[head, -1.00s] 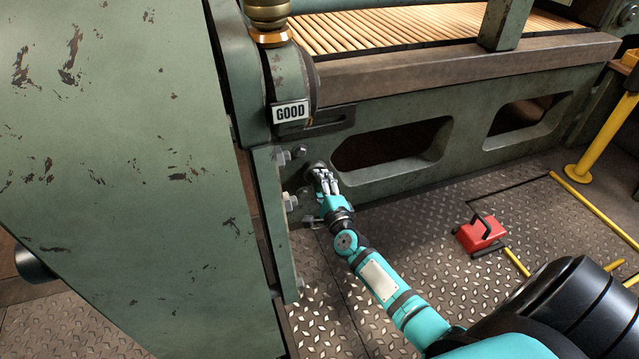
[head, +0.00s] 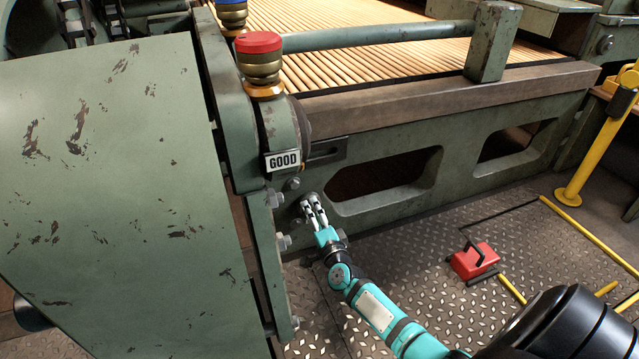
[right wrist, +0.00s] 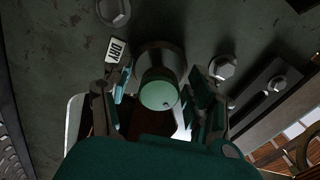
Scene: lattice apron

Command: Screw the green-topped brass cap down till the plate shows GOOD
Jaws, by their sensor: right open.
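In the right wrist view a round cap with a pale green top (right wrist: 158,95) sits between the spread fingers of my right gripper (right wrist: 160,88). The fingers stand on both sides of it with gaps showing. A small plate beside it reads DRY (right wrist: 118,50). In the head view my right gripper (head: 314,210) is at the lower side of the green machine frame, and I cannot make out the green-topped cap there. My left gripper is not in view.
A red-topped brass cap (head: 261,65) stands above a plate reading GOOD (head: 283,160). A blue-topped cap (head: 232,14) is behind it. Bolt heads (right wrist: 222,67) and a slotted bracket (right wrist: 268,95) are close to my gripper. A red box (head: 474,261) lies on the floor.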

